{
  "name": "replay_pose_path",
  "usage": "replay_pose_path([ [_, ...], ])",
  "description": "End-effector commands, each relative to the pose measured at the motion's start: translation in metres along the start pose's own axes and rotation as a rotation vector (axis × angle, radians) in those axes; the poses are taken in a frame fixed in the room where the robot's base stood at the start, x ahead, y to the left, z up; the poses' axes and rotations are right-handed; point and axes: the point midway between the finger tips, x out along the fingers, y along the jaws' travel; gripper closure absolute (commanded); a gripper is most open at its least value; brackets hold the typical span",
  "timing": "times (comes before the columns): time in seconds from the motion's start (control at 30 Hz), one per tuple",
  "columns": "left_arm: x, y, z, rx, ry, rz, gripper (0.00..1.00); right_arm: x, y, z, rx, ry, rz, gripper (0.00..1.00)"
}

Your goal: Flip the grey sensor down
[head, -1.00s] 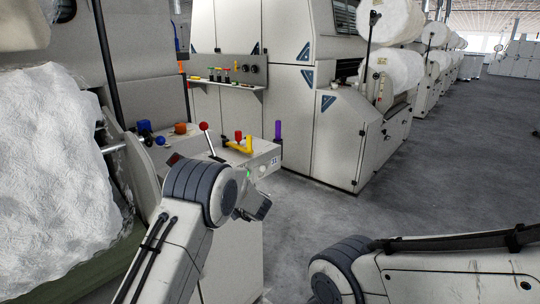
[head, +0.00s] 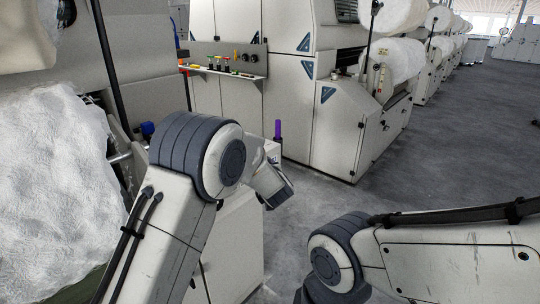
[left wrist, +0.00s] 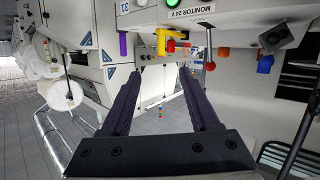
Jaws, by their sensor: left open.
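A dark grey box-like part, which looks like the grey sensor (left wrist: 276,37), is at the upper right of the left wrist view, by the pale machine cabinet. Whether it is up or down I cannot tell. In the head view my left arm hides it. My left gripper (left wrist: 162,72) is open and empty, its two dark fingers apart. The sensor is to the right of the fingers, with a clear gap. In the head view the fingers are hidden behind my left arm's wrist. My right arm shows at the lower right, but its gripper is out of frame.
Around the sensor in the left wrist view are a red ball lever (left wrist: 210,65), an orange part (left wrist: 265,63), a blue part (left wrist: 248,55) and a yellow pipe (left wrist: 172,46). A purple post (head: 278,131) stands at the cabinet's edge. The aisle floor (head: 440,150) is clear.

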Motion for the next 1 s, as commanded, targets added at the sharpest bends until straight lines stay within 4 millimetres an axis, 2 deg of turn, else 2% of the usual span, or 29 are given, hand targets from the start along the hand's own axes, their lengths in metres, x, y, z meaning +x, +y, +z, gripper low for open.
replay_pose_path([
  [0.03,-0.006,0.007,-0.006,0.009,-0.017,0.025,0.38,-0.008,-0.001,0.000,0.000,0.000,0.000,1.00],
  [0.2,-0.018,0.022,-0.005,0.030,-0.062,0.084,0.38,-0.016,-0.001,-0.001,0.000,0.000,0.000,1.00],
  [0.6,-0.022,0.027,-0.002,0.039,-0.081,0.107,0.38,-0.017,-0.001,-0.001,0.000,0.000,0.000,1.00],
  [0.63,-0.022,0.027,-0.002,0.039,-0.081,0.107,0.42,-0.017,-0.001,-0.001,0.000,0.000,0.000,1.00],
  [0.67,-0.023,0.027,-0.003,0.039,-0.081,0.108,0.54,-0.017,-0.001,-0.001,0.000,0.000,0.000,1.00],
  [0.77,-0.032,0.035,-0.003,0.042,-0.103,0.142,0.56,-0.017,-0.001,-0.001,0.000,0.000,0.000,1.00],
  [0.87,-0.064,0.056,0.001,0.060,-0.185,0.250,0.56,-0.018,-0.001,-0.001,0.000,0.000,0.000,1.00],
  [0.97,-0.128,0.079,0.015,0.113,-0.340,0.415,0.56,-0.018,-0.001,-0.001,0.000,0.000,0.000,1.00],
  [1.0,-0.161,0.082,0.025,0.148,-0.420,0.482,0.56,-0.018,-0.001,-0.001,0.000,0.000,0.000,1.00],
])
